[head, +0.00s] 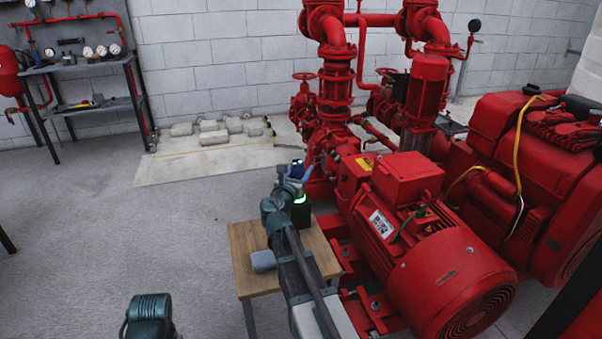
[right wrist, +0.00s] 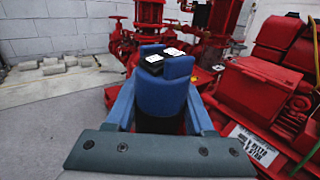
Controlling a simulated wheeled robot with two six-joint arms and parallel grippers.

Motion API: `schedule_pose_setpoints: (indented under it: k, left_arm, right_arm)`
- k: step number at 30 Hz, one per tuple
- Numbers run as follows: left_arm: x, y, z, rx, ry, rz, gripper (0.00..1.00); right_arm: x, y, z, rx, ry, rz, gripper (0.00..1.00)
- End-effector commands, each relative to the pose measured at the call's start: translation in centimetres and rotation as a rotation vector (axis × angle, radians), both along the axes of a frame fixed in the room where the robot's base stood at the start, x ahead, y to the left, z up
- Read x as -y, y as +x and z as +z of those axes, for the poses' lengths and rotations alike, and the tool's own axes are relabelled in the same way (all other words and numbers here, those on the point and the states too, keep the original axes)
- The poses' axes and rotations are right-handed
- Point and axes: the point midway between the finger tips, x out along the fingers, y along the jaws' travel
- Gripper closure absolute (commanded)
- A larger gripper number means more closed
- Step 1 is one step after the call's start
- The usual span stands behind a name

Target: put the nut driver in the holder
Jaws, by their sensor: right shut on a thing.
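My right gripper (head: 297,172) reaches out over the small wooden table. In the right wrist view its blue fingers (right wrist: 166,66) are shut on a small dark thing with white marks (right wrist: 154,61), likely the nut driver. Only its top shows between the fingertips; the rest is hidden by the blue finger parts. I cannot make out the holder clearly; my right arm covers much of the table. My left gripper is not in view; only a dark part of my left arm shows at the bottom of the head view.
The red motor and pump set (head: 420,235) stands close to the right of the table. A shelf with gauges (head: 80,68) is at the far left. The floor left of the table is clear.

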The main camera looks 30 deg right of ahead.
Motion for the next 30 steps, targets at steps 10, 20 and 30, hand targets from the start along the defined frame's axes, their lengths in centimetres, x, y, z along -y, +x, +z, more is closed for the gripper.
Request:
schedule_pose_setpoints:
  k: [10,20,30]
  left_arm:
    - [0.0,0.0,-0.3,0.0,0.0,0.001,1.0]
    - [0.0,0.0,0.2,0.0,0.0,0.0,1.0]
    - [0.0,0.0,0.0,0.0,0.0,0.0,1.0]
  right_arm:
    - [0.0,0.0,-0.3,0.0,0.0,0.0,0.17]
    - [-0.1,-0.1,0.2,0.0,0.0,0.0,0.17]
    - [-5.2,-4.7,0.0,0.0,0.0,0.002,0.17]
